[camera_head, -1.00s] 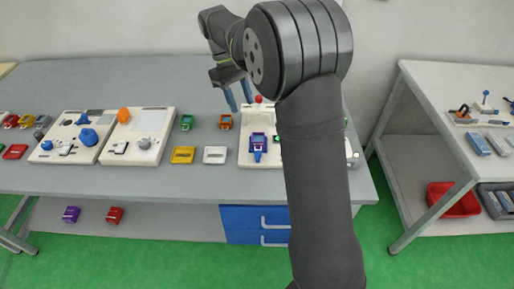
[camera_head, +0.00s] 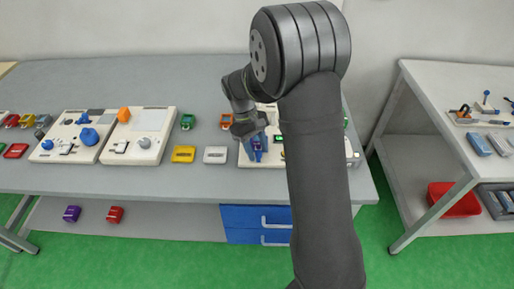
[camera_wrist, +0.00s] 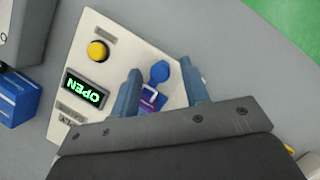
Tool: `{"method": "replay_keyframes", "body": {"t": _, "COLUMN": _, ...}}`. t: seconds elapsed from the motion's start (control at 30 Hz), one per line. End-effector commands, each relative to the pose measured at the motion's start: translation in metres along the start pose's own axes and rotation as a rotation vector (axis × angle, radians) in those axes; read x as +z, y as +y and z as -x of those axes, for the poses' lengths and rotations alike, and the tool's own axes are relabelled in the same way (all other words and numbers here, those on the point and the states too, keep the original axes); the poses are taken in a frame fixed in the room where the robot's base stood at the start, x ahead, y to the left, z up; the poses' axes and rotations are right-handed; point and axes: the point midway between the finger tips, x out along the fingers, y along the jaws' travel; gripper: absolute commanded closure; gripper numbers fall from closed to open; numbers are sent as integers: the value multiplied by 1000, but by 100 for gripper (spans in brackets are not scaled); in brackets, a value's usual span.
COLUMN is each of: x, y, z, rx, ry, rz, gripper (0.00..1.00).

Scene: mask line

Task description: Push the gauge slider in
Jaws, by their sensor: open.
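A cream panel (camera_head: 249,160) stands at the right of the long table, partly hidden by my arm. It also shows in the wrist view (camera_wrist: 99,22), with a yellow button (camera_wrist: 97,51) and a display reading "OPEN" in green (camera_wrist: 84,93). A purple piece (camera_wrist: 152,100) with a round blue tip (camera_wrist: 160,72) sits on the panel. I cannot tell for sure which part is the gauge slider. My gripper (camera_head: 252,149) is low over the panel. In the wrist view its open blue fingers (camera_wrist: 161,67) stand either side of the purple piece, with no clear contact.
A yellow box (camera_head: 183,154) and a white box (camera_head: 215,155) lie left of the panel. An orange piece (camera_head: 226,121) is behind them. Two more cream panels stand further left. A blue drawer unit (camera_head: 240,222) is below the table. A second table is at the right.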

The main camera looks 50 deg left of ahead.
Motion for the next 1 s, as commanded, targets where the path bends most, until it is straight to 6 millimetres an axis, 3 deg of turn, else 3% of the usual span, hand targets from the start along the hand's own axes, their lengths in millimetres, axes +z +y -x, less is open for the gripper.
{"method": "replay_keyframes", "body": {"t": 0.27, "x": 0, "y": 0, "z": -2, "rx": 0, "ry": 1, "rz": 0, "gripper": 58}}
{"method": "replay_keyframes", "body": {"t": 0.5, "x": 0, "y": 0, "z": -2, "rx": 0, "ry": 1, "rz": 0, "gripper": 100}}
{"method": "replay_keyframes", "body": {"t": 0.77, "x": -6, "y": 6, "z": 0, "rx": 0, "ry": 0, "rz": -1, "gripper": 100}}
{"method": "replay_keyframes", "body": {"t": 1.0, "x": -34, "y": 36, "z": 12, "rx": 1, "ry": 0, "rz": -3, "gripper": 100}}
